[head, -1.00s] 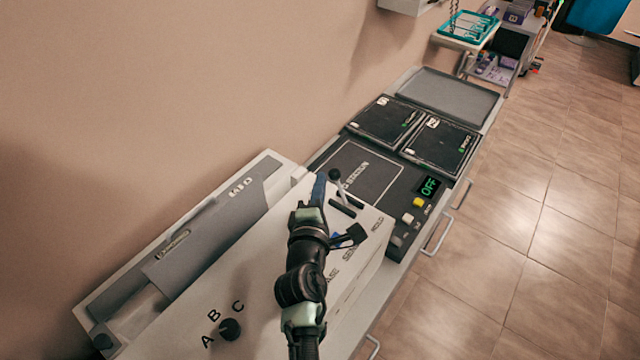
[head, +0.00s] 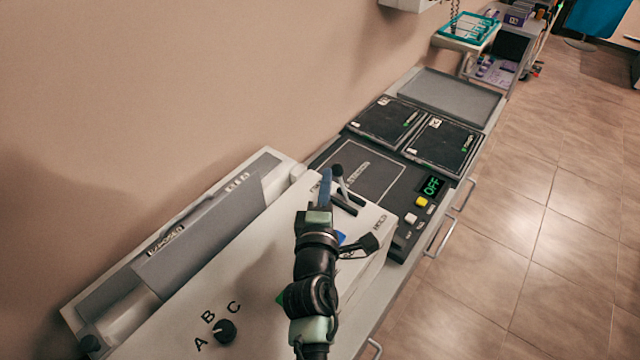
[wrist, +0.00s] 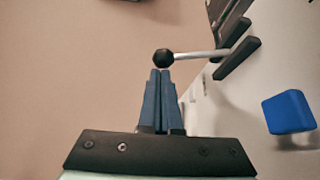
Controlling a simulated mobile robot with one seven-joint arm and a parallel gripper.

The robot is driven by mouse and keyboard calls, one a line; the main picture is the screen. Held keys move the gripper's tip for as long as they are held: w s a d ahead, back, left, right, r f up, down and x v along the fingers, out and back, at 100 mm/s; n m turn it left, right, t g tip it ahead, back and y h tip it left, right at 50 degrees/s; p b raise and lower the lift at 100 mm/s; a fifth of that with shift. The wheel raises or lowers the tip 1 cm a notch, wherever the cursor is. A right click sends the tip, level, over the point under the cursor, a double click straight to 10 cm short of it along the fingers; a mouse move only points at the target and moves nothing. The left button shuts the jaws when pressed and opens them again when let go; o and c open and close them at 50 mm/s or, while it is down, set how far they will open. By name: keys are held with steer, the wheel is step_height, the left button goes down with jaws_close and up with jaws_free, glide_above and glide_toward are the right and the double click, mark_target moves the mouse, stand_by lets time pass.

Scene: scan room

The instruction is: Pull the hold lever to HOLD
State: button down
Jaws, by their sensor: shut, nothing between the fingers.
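The hold lever has a black ball knob (wrist: 163,58) on a thin metal rod (wrist: 200,54) rising from a dark slot on the white box. In the head view the knob (head: 337,170) stands near the box's far end, beside the word HOLD (head: 379,222). My gripper (wrist: 159,75) is shut and empty, its blue fingertips right at the knob in the wrist view. Whether they touch it I cannot tell. In the head view the blue fingers (head: 325,185) are just left of the knob and rod.
A blue button (wrist: 288,111) sits on the box near the slot. A dial (head: 224,331) marked A, B, C is at the near end. Beyond the box is a dark panel with an OFF display (head: 432,186) and yellow button (head: 421,202). The wall is close on the left.

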steer(key=m+b, duration=0.1)
steer(key=b, duration=0.1)
steer(key=s+d+b, duration=0.1)
steer(key=b, duration=0.1)
steer(key=shift+d+f+m+t, duration=0.2)
steer(key=shift+f+m+t, duration=0.2)
steer(key=m+b, duration=0.1)
steer(key=d+m+t+b, duration=0.1)
steer(key=b, duration=0.1)
steer(key=s+m+b, duration=0.1)
steer(key=b, duration=0.1)
steer(key=shift+s+d+r+t+h, duration=0.1)
steer(key=shift+d+r+t+h, duration=0.2)
steer(key=shift+d+h, duration=0.1)
steer(key=shift+s+d+b, duration=0.25)
steer(key=shift+d+b, duration=0.1)
steer(key=shift+b, duration=0.9)
steer(key=shift+r, duration=0.1)
steer(key=shift+a, duration=0.1)
